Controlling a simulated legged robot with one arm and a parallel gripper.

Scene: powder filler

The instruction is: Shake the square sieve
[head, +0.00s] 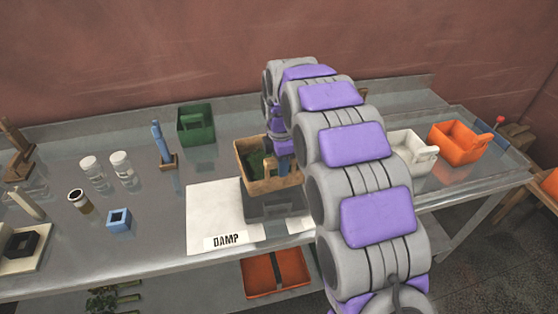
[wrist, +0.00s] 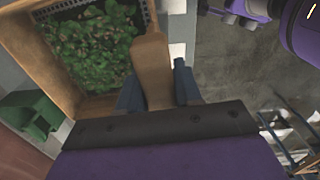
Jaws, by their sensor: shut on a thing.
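The square sieve (head: 258,181) has a wooden frame and holds green leafy material. In the wrist view the sieve's wooden frame (wrist: 62,86) is at upper left, with green leaves (wrist: 95,48) over a dark mesh. My gripper (wrist: 155,88) is shut on the sieve's wooden handle (wrist: 152,62), one finger on each side. In the head view my arm hides part of the sieve's right side.
The white DAMP mat (head: 208,215) lies on the metal table. A green bin (head: 195,125) is behind. White (head: 408,150) and orange (head: 462,143) bins stand right. Jars (head: 95,173), a blue square block (head: 118,221) and a blue-handled tool (head: 160,143) are left.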

